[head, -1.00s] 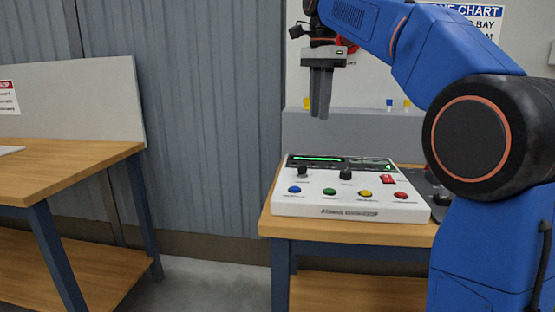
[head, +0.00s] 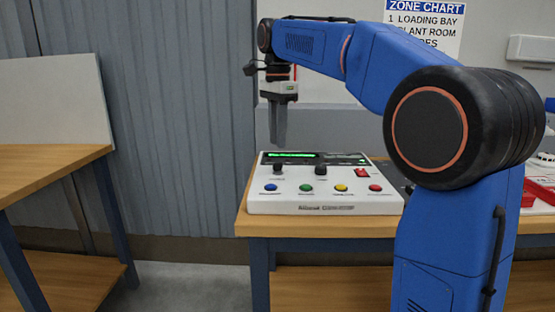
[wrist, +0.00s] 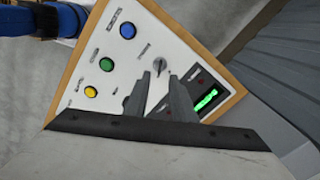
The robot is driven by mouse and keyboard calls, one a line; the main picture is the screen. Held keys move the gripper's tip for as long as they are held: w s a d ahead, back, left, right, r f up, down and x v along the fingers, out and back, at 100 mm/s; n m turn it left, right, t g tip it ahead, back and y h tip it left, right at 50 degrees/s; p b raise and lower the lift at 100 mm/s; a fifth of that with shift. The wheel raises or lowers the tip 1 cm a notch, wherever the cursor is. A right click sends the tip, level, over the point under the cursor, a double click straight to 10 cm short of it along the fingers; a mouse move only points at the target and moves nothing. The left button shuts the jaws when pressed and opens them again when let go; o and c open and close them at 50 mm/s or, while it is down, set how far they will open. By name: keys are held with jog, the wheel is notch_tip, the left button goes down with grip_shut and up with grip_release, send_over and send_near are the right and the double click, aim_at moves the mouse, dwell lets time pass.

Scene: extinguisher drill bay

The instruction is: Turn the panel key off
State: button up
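The white control panel (head: 325,209) stands on a wooden bench. It has a lit green display (head: 291,155), a left dark knob (head: 278,168), a middle dark knob (head: 320,169) and a row of coloured buttons. In the wrist view a small grey turning piece (wrist: 160,66), which seems to be the key, sits near the blue button (wrist: 127,30). My gripper (head: 278,143) points down above the panel's left back part, in line with the left knob. In the wrist view its fingers (wrist: 163,76) are apart, with bare panel between them and the grey piece just beyond their tips.
A red switch (head: 361,172) is at the panel's right. Red trays (head: 540,196) lie further right, behind my arm. A second wooden bench (head: 50,165) stands at the left, with open floor between. A corrugated wall is behind.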

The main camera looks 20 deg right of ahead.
aim_at(278, 168)
notch_tip(278, 168, down, 7)
jog(key=shift+f, duration=0.1)
dwell(0.3)
grip_shut()
